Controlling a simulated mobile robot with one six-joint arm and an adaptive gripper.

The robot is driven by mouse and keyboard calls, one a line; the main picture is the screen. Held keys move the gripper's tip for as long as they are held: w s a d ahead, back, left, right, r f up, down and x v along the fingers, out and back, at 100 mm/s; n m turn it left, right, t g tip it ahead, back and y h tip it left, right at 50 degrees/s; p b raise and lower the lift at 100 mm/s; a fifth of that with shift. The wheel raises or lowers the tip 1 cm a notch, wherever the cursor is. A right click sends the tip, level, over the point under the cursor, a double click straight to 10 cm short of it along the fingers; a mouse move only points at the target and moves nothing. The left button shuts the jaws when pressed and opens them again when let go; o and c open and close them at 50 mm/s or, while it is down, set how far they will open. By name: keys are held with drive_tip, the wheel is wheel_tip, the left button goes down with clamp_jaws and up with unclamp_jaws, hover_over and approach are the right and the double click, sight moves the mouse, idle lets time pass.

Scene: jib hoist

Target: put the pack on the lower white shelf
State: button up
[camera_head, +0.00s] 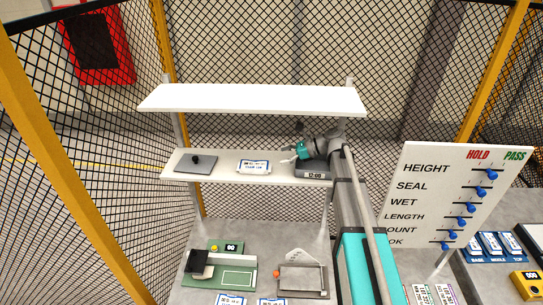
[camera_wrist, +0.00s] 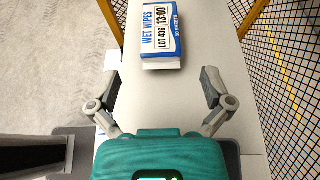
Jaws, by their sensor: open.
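The pack (camera_head: 254,166), white-faced with blue edges, lies flat on the lower white shelf (camera_head: 222,172), near its middle. In the wrist view the pack (camera_wrist: 163,32) reads "WET WIPES", "LOT 436" and "13:00", and lies on the pale shelf surface (camera_wrist: 165,100). My gripper (camera_head: 289,158) is just right of the pack, over the shelf. In the wrist view my gripper (camera_wrist: 160,82) has its fingers spread wide with nothing between them. The pack is beyond the fingertips, apart from them.
On the lower shelf, a grey plate with a black knob (camera_head: 196,164) is at left and a grey "12:00" block (camera_head: 314,174) at right. An upper white shelf (camera_head: 250,99) hangs above. A sign board (camera_head: 455,195) stands right. Mesh fencing surrounds the back and side.

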drive_tip(key=shift+p+v, duration=0.55)
drive_tip(key=shift+v, duration=1.65)
drive_tip(key=s+f+n+h, duration=0.1)
drive_tip(key=s, duration=0.1)
drive_tip(key=s+f+n+h, duration=0.1)
drive_tip(key=s+f+n, duration=0.1)
drive_tip(key=s+f+n+h, duration=0.1)
drive_tip(key=s, duration=0.2)
drive_tip(key=shift+d+f+n+h, duration=0.3)
drive_tip(key=shift+d+f, duration=0.05)
drive_tip(key=shift+d, duration=0.05)
drive_tip(key=s+d+f+n+h, duration=0.3)
drive_tip(key=s+d+n+h, duration=0.2)
drive_tip(key=s+n, duration=0.2)
drive_tip(key=s+d+f+n+h, duration=0.3)
drive_tip(key=s+d+n+h, duration=0.2)
drive_tip(key=s, duration=0.5)
drive_tip(key=shift+s+d+f+n, duration=0.15)
drive_tip(key=shift+s+f+n, duration=0.15)
drive_tip(key=shift+n, duration=0.6)
wheel_tip(320, 180, down, 22)
drive_tip(key=b, duration=2.2)
